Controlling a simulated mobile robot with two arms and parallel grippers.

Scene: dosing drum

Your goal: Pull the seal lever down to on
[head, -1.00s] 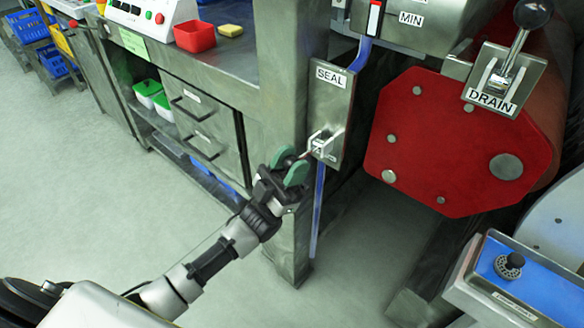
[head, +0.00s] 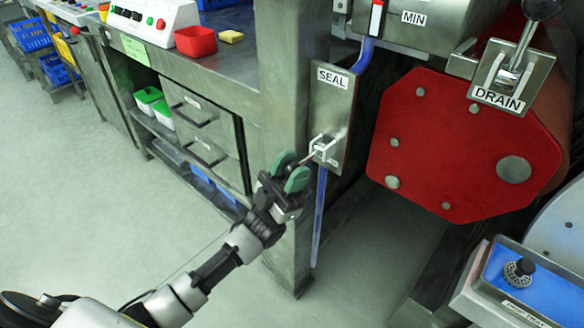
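The seal panel (head: 332,105) is a grey metal plate labelled SEAL on the post in the head view. Its seal lever (head: 308,158) comes out of a pale bracket (head: 325,148) low on the plate and points left and slightly down. My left gripper (head: 291,172) is at the outer end of the lever, its green finger pads on either side of the knob. It looks shut on the knob, which the fingers mostly hide. Any marking below the bracket is too small to read. My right gripper is not in view.
A red drum end (head: 460,145) and the DRAIN lever (head: 516,65) are to the right. A bench with a red bin (head: 195,41) and drawers (head: 205,130) stands left. The floor at left is clear.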

